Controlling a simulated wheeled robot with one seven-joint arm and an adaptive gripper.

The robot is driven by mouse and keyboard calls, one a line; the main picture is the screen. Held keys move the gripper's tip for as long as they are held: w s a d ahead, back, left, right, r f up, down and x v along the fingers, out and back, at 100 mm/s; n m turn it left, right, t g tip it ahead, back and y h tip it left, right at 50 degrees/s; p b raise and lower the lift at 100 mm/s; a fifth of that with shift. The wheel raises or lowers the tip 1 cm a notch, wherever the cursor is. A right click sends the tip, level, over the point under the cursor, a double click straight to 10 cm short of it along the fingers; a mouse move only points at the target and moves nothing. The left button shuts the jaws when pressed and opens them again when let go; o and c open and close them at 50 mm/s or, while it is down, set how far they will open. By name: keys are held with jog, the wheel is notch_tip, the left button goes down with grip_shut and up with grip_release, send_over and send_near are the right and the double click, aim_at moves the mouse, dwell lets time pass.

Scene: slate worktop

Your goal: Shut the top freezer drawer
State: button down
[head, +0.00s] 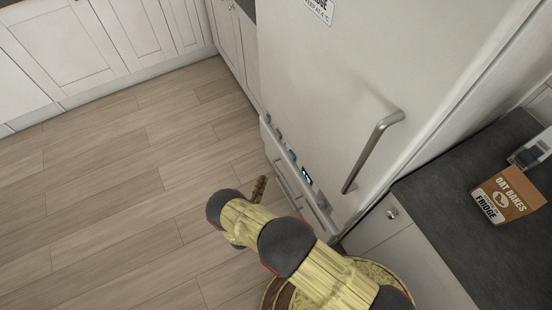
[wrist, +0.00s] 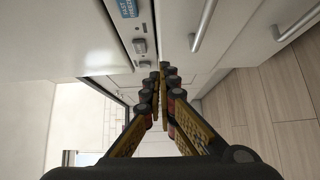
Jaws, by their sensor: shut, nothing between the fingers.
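The tall white fridge-freezer (head: 315,90) stands at the right of the head view, its upper door closed with a long metal bar handle (head: 372,150). Below the door, the freezer drawer front with a slim bar handle (head: 288,183) is partly hidden by my arm. In the wrist view two bar handles show, one nearer the control strip (wrist: 205,25) and one farther right. How far the top drawer stands out I cannot tell. My gripper (head: 262,186) is shut and empty, in front of the lower fronts; its fingertips (wrist: 165,70) point toward them, contact unclear.
A control strip (wrist: 140,45) with a blue label runs between door and drawers. White cabinets (head: 75,45) line the back left. A dark worktop (head: 450,215) with an orange-brown oat bakes box (head: 508,194) is at right. The wood floor (head: 110,190) at left is clear.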

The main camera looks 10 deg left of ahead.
jog(key=b, duration=0.3)
send_near(279, 149)
jog(key=w+a, duration=0.2)
jog(key=shift+w+d+r+b, duration=0.1)
jog(key=shift+w+d+b, duration=0.25)
jog(key=shift+w+d, duration=0.3)
jog(key=shift+w+d+r+b, duration=0.15)
jog(key=shift+w+d+b, duration=0.25)
jog(key=shift+d, duration=0.4)
